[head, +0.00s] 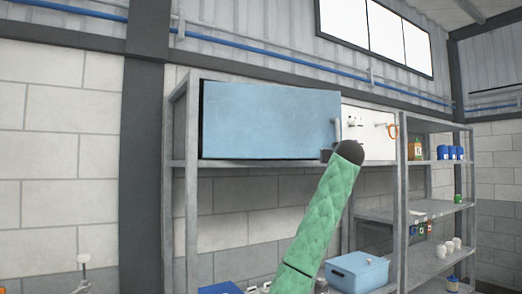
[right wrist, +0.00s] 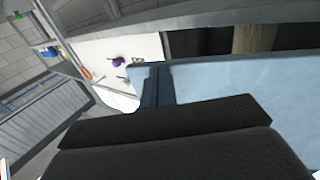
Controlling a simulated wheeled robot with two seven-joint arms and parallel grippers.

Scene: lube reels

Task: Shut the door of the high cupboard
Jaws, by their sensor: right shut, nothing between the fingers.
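The high cupboard's blue door (head: 270,120) is on the upper shelf in the head view. A dark strip shows along its left edge; how far it stands ajar is hard to tell. Its upright handle (head: 337,131) is near the right edge. My green right arm reaches up to it, and my right gripper (head: 327,155) is at the door's lower right corner, largely hidden behind the wrist. In the right wrist view my dark gripper (right wrist: 165,120) is shut and empty, close to the door (right wrist: 235,90) and its handle (right wrist: 161,86). My left gripper is out of view.
A grey shelf frame (head: 180,164) carries the cupboard. A white panel (head: 372,132) with small hung items is right of the door. Bottles (head: 417,148) and blue containers (head: 448,153) stand on shelves at the right. A blue box (head: 357,272) is lower down.

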